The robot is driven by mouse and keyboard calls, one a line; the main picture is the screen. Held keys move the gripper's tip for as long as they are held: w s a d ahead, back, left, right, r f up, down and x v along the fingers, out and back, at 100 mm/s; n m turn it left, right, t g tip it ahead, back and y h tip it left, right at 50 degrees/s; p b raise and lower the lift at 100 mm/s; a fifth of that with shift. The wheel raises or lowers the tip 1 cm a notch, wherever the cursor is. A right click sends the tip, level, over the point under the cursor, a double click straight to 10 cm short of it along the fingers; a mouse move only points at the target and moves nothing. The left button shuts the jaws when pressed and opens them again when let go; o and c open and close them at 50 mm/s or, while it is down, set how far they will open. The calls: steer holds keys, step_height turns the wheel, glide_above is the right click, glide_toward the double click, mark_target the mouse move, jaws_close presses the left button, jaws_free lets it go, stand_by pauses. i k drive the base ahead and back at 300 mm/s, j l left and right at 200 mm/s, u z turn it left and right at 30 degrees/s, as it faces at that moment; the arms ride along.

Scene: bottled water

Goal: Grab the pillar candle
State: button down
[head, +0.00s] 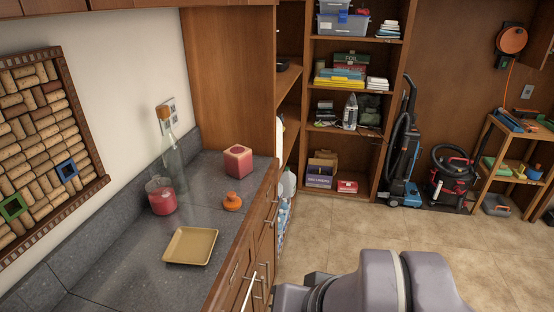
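A red block-shaped thing with rounded edges and a paler top (238,161) stands on the grey counter (206,175) near its far end; it looks like a square pillar candle. A clear glass jar with red contents (162,197) stands nearer, by the wall, and also looks like a candle. I cannot tell for certain which is the pillar candle. Grey links of my arm show at the bottom right, over the floor and apart from the counter. My gripper is not visible.
A small orange knobbed object (232,202) and a shallow tan tray (191,246) lie on the counter. A tall corked glass bottle (173,150) stands behind the jar. Shelves (345,145), a vacuum cleaner (404,160) and a wooden rack stand beyond. The tiled floor (350,225) in the middle is clear.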

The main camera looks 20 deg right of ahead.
mark_target(238, 158)
steer(key=i+l+u, duration=0.75)
steer(key=l, duration=0.3)
steer(key=i+l+u, duration=0.25)
steer(key=l, duration=0.2)
steer(key=i+l+u, duration=0.25)
steer(key=l, duration=0.2)
steer(key=i+l+u, duration=0.1)
steer(key=l+u, duration=0.15)
steer(key=l, duration=0.25)
steer(key=i+l+u, duration=0.1)
steer(key=l+u, duration=0.15)
steer(key=l, duration=0.25)
steer(key=l+u, duration=0.25)
steer(key=l, duration=0.3)
